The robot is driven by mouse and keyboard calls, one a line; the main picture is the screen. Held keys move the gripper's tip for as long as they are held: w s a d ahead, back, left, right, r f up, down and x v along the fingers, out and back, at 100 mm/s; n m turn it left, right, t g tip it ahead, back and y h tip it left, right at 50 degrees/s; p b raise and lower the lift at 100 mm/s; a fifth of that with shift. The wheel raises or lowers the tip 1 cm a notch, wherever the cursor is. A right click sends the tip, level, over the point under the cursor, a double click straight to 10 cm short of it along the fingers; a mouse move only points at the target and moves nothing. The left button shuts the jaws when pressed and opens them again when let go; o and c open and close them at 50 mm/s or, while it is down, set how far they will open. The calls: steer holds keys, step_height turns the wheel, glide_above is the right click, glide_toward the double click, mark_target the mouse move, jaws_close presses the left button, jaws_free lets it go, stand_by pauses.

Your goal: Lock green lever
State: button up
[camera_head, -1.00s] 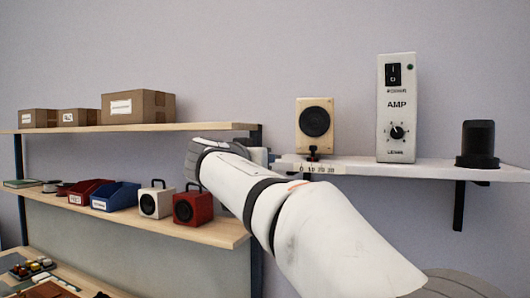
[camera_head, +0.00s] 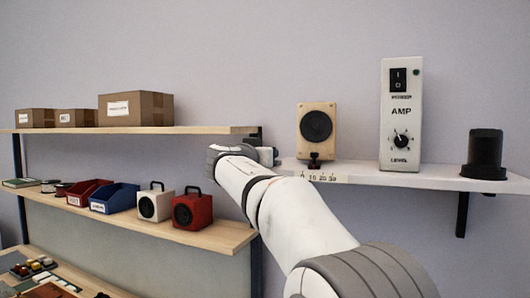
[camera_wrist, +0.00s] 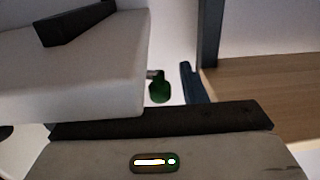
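A small green lever (camera_wrist: 159,91) shows in the wrist view, just beyond the edge of a white slab that looks like the white shelf. A short grey pin meets its top. I cannot make out the lever in the head view. My gripper (camera_head: 266,156) is at the left end of the white shelf (camera_head: 430,178) in the head view, mostly behind my own wrist. In the wrist view its grey body and dark front edge fill the bottom, close to the lever. Its fingertips are not clear, so I cannot tell open from shut or whether it touches the lever.
A tan speaker (camera_head: 316,133), a white amp (camera_head: 400,115) and a black cylinder (camera_head: 484,152) stand on the white shelf. Left are wooden shelves (camera_head: 200,236) with boxes, bins and two small speakers. A dark post (camera_wrist: 209,32) stands close by in the wrist view.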

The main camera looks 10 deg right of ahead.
steer(key=shift+c, duration=0.5)
jaws_close()
